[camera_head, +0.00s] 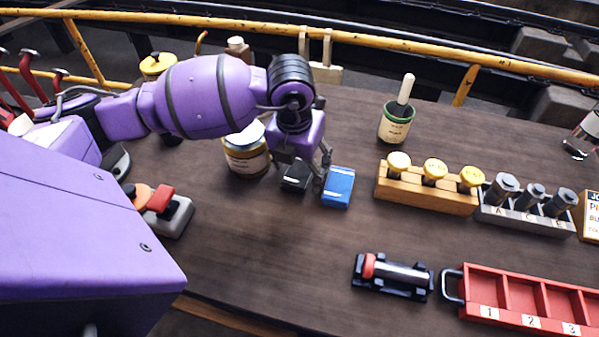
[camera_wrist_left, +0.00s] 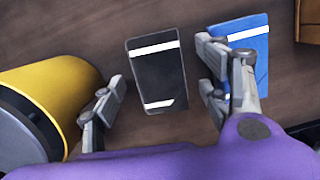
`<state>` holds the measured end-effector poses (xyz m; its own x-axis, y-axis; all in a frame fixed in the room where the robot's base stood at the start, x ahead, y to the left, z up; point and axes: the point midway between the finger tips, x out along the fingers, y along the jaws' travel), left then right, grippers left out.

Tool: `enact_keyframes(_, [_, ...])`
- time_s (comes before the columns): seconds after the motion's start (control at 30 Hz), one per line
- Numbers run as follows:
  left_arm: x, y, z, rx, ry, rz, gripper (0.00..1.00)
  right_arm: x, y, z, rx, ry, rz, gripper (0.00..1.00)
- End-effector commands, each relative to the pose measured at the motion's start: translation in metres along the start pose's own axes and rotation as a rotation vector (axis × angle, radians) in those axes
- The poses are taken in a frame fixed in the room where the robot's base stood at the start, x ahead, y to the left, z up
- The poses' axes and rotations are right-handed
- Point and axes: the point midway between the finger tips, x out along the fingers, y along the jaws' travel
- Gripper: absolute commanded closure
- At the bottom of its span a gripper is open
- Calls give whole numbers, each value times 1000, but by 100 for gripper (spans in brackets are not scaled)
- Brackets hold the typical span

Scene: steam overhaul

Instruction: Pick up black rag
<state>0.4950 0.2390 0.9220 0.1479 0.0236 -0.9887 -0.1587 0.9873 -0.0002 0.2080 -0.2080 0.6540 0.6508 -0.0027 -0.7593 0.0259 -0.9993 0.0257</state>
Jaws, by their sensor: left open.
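The black rag (camera_head: 296,176) is a small dark folded block on the brown table, just below my left gripper (camera_head: 308,172). In the left wrist view the black rag (camera_wrist_left: 157,76) has a white stripe near each end and lies between the fingers, a little ahead of them. My left gripper (camera_wrist_left: 158,95) is open and empty, with its fingers apart on either side of the rag. A similar blue rag (camera_head: 338,187) lies just to the right; the blue rag (camera_wrist_left: 250,50) is partly hidden by the right finger in the wrist view. My right gripper is not in view.
A yellow-labelled jar (camera_head: 246,152) stands close left of the rag; the jar (camera_wrist_left: 50,100) nears the left finger. A wooden block with yellow-topped pegs (camera_head: 428,195), a green brush pot (camera_head: 396,125) and a red tray (camera_head: 520,300) are to the right.

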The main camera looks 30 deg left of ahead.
Motion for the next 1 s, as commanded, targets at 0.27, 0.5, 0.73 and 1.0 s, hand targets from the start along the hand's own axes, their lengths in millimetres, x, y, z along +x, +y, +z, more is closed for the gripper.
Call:
enact_keyframes(0.27, [0, 0, 0, 0, 0, 0, 63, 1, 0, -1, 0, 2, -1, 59])
enact_keyframes(0.5, [-1, 0, 0, 0, 0, 0, 80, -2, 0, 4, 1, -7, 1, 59])
enact_keyframes(0.73, [-5, 0, 1, -1, -1, 0, 80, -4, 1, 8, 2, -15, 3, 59])
enact_keyframes(1.0, [-38, 1, 2, 2, -3, 1, 80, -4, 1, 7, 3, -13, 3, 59])
